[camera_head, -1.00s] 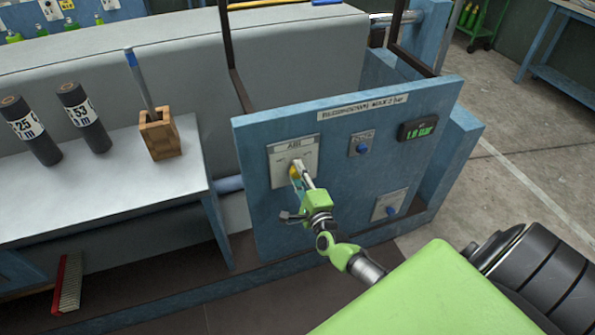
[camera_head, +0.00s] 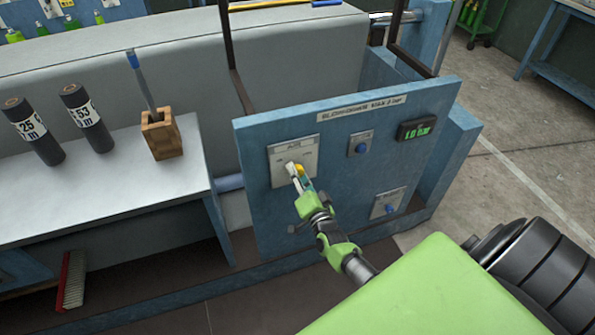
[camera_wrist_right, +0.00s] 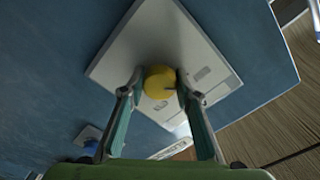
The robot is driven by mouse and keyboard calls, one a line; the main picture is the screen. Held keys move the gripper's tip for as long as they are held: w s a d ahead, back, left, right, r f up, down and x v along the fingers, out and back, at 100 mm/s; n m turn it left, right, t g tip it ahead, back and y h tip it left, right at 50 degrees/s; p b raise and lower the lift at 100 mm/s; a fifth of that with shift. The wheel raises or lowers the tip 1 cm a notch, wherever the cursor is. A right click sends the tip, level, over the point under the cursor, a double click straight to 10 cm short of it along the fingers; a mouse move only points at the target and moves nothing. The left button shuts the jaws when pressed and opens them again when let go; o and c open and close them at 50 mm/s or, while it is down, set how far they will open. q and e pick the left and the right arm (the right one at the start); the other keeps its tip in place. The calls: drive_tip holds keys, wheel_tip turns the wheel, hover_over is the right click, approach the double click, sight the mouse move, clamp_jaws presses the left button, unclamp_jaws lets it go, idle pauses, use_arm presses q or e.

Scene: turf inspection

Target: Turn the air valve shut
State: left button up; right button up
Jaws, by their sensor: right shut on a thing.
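The yellow air valve knob (camera_head: 299,168) sits on a light square plate (camera_head: 283,173) at the left of the blue control panel. It also shows in the right wrist view (camera_wrist_right: 160,83), round and yellow with a small dark mark on its right edge. My right gripper (camera_head: 295,170) is shut on the knob. In the right wrist view its two fingertips (camera_wrist_right: 158,82) press on either side of the knob. The fingers hide part of the plate's print. The digital display (camera_head: 417,128) on the panel appears to read 1.0 bar. My left gripper is out of view.
The blue panel (camera_head: 345,190) also carries a blue button (camera_head: 361,148) and a lower blue knob (camera_head: 390,209). Left of it, a bench (camera_head: 100,195) holds two dark cylinders (camera_head: 88,118) and a wooden holder (camera_head: 161,135). A brush (camera_head: 72,280) lies below.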

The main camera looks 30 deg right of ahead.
drive_tip(key=shift+w+d+r+n, duration=0.2)
drive_tip(key=shift+r+n, duration=0.25)
drive_tip(key=shift+n, duration=0.65)
drive_tip(key=o, duration=1.1)
drive_tip(key=shift+s+f, duration=0.15)
drive_tip(key=shift+a, duration=0.1)
drive_tip(key=shift+f, duration=0.1)
drive_tip(key=v, duration=1.2)
